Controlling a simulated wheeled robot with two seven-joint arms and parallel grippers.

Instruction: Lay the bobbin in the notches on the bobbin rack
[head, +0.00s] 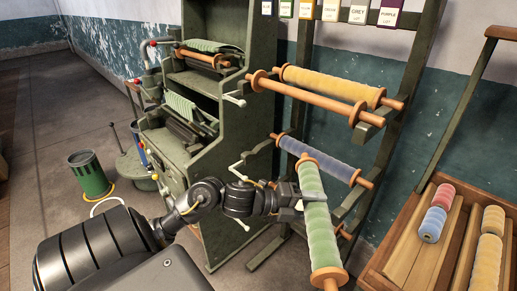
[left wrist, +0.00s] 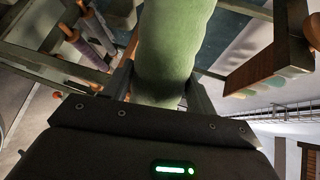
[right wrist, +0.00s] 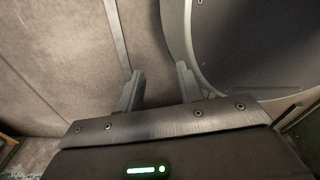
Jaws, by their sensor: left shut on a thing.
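The bobbin is wound with green yarn and has orange wooden ends (head: 317,217). In the head view it slopes down toward me in front of the bobbin rack (head: 413,85). My left gripper (head: 288,200) is shut around it, and the green yarn (left wrist: 172,50) fills the space between the fingers (left wrist: 160,88) in the left wrist view. The dark green rack carries a yellow bobbin (head: 328,83), a bare orange spool (head: 312,101) and a blue bobbin (head: 316,159). The lower notches are partly hidden by the green bobbin. My right gripper (right wrist: 160,73) is open and empty above the floor.
A green machine cabinet (head: 215,140) stands left of the rack. A wooden tray (head: 456,226) with red, blue and tan spools is at the right. A green bin (head: 90,176) stands on the floor at the left.

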